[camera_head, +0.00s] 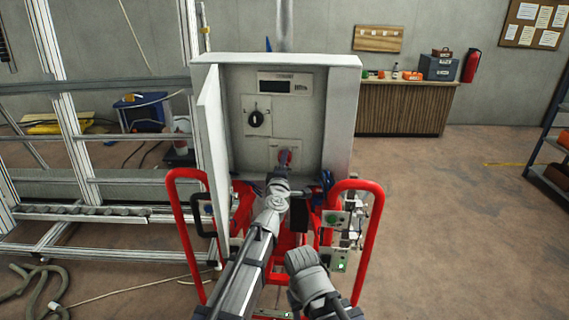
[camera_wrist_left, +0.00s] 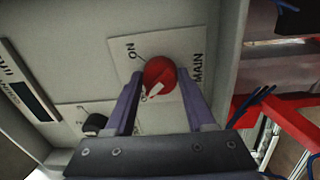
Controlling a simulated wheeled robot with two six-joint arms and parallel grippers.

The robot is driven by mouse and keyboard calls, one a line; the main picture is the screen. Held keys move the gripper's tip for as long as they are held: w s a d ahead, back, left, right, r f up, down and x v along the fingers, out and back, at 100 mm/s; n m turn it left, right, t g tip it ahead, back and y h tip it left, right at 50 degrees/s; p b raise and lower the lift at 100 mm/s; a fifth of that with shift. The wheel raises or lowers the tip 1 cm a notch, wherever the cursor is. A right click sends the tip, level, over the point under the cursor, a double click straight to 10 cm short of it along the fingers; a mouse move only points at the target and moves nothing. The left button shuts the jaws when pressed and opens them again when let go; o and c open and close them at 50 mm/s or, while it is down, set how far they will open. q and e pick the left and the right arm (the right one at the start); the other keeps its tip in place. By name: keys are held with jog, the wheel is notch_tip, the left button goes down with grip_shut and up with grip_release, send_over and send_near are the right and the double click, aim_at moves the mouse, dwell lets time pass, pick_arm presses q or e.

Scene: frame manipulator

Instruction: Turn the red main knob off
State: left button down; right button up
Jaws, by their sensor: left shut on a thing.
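The red main knob (camera_head: 285,156) sits on a pale plate low in the open grey cabinet (camera_head: 342,115). In the left wrist view the knob (camera_wrist_left: 160,74) is round with a white mark pointing to the lower left, towards a label partly hidden by a finger. "ON" shows at its upper left and "MAIN" at its right. My left gripper (camera_head: 281,168) reaches it from below. In the left wrist view its fingers (camera_wrist_left: 158,95) are on both sides of the knob, shut on it. Part of my right arm shows at the bottom, without its gripper.
A black knob (camera_head: 256,118) and a display (camera_head: 287,83) are above the red knob. The cabinet door (camera_head: 212,140) stands open on the left. Red tubular rails (camera_head: 362,245) flank my arms below. A metal frame (camera_head: 75,150) stands at left. Floor at right is clear.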

pick_arm(q)
jog(key=shift+n, duration=0.3)
dwell(0.4)
jog(key=shift+c, duration=1.2)
grip_release()
jog(key=s+a, duration=0.1)
jog(key=s, duration=0.6)
jog(key=shift+s+f, duration=0.2)
jog(key=shift+s, duration=0.15)
